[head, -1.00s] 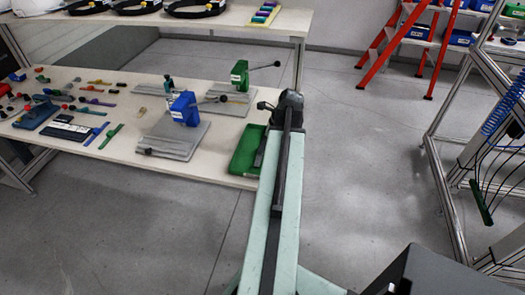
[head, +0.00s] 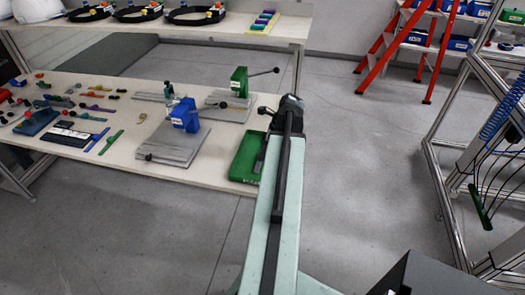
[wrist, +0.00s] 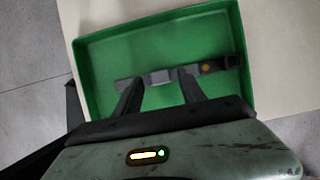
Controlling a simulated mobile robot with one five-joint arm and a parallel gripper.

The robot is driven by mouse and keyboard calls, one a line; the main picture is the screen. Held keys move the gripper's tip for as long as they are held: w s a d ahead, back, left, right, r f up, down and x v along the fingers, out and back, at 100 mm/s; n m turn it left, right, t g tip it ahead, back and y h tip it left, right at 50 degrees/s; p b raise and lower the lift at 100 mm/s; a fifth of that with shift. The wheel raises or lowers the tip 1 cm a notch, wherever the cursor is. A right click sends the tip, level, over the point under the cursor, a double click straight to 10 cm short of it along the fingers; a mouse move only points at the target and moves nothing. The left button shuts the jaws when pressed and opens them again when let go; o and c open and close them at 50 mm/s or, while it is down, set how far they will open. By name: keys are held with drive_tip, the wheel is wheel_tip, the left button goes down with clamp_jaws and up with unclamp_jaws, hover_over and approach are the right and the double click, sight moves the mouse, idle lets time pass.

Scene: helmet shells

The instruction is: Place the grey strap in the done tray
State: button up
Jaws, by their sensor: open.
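The grey strap (wrist: 215,66) is inside the green done tray (wrist: 100,48) in the wrist view. It runs crosswise over the tray floor, its right end close to the right wall. It has a lighter middle part and a small orange-yellow spot. My gripper (wrist: 160,82) is open above the tray, its two fingers apart with the strap's middle beyond and between their tips. Whether a finger touches the strap I cannot tell. In the head view the done tray (head: 242,160) sits at the bench's right front corner, partly hidden by my arm, which also hides my fingers.
A blue press (head: 186,115) on a grey plate stands left of the tray, and a green press (head: 239,80) stands behind. Loose straps and small parts cover the bench's left side. A red ladder (head: 390,45) and metal frame (head: 440,170) stand right, with open floor between.

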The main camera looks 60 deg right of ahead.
drive_tip(key=p+v, duration=0.9)
drive_tip(key=v, duration=0.2)
drive_tip(key=w+a+f+n+g, duration=0.1)
drive_tip(key=w+a+n+g, duration=0.2)
drive_tip(key=w+a+n, duration=1.85)
drive_tip(key=a+n, duration=0.2)
drive_tip(key=a, duration=0.7)
drive_tip(key=w+a+n+g+h, duration=0.1)
drive_tip(key=a+n, duration=0.3)
drive_tip(key=a, duration=0.7)
drive_tip(key=w+a+n, duration=0.3)
drive_tip(key=a+n, duration=0.2)
drive_tip(key=a, duration=0.6)
drive_tip(key=shift+w+a+f, duration=0.15)
drive_tip(key=shift+a+f, duration=0.2)
drive_tip(key=shift+f, duration=0.05)
